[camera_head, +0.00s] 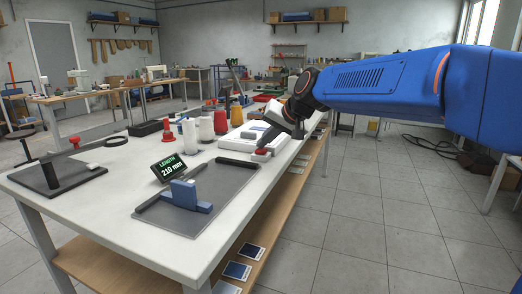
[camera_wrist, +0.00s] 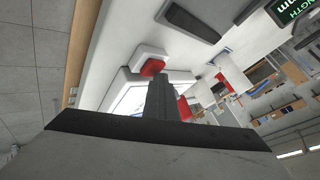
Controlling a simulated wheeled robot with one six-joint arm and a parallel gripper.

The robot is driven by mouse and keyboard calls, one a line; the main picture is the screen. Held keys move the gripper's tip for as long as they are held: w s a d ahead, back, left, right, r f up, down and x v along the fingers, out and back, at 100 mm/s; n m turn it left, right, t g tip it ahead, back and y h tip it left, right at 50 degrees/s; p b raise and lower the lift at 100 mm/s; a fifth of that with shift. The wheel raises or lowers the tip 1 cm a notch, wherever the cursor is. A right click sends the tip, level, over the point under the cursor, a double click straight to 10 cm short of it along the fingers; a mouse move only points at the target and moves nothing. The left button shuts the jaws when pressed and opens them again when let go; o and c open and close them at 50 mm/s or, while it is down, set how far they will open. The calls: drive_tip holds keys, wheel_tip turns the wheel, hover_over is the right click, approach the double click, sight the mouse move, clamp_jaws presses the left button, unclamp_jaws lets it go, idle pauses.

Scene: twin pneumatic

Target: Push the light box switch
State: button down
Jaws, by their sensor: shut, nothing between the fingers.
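The light box switch (camera_head: 261,156) is a small pale block with a red button on top, near the right edge of the workbench. It also shows in the wrist view (camera_wrist: 150,53), with its red button (camera_wrist: 153,67) just beyond the fingertips. The white light box (camera_head: 232,141) lies beside the switch and is partly hidden by my gripper (camera_head: 267,142). My gripper is shut and empty, its dark fingers (camera_wrist: 160,80) slanting down at the switch. I cannot tell whether the fingertips touch the button.
A grey mat (camera_head: 236,190) with a blue block (camera_head: 184,195) lies in front, by a length display (camera_head: 170,167) reading 210 mm. Thread cones (camera_head: 206,128) stand behind the light box on the left. Free floor lies right of the bench.

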sight(264, 150)
drive_tip(key=shift+r, duration=3.3)
drive_tip(key=s+d+f+h, duration=0.2)
drive_tip(key=s+d+f, duration=0.3)
drive_tip(key=s+d, duration=0.45)
drive_tip(key=s+d+f+h, duration=0.2)
drive_tip(key=s+d+f, duration=0.4)
drive_tip(key=s+d, duration=0.35)
drive_tip(key=s+d+f+h, duration=0.1)
drive_tip(key=s+d+f, duration=0.5)
drive_tip(key=s+f, duration=0.2)
drive_tip(key=s+d+f+g+h, duration=0.1)
drive_tip(key=s+d+f, duration=0.5)
drive_tip(key=s, duration=0.5)
wheel_tip(264, 150, down, 2)
drive_tip(key=shift+s+d+f+g+h, duration=0.1)
drive_tip(key=shift+s+d+g+h, duration=0.2)
drive_tip(key=shift+s, duration=0.1)
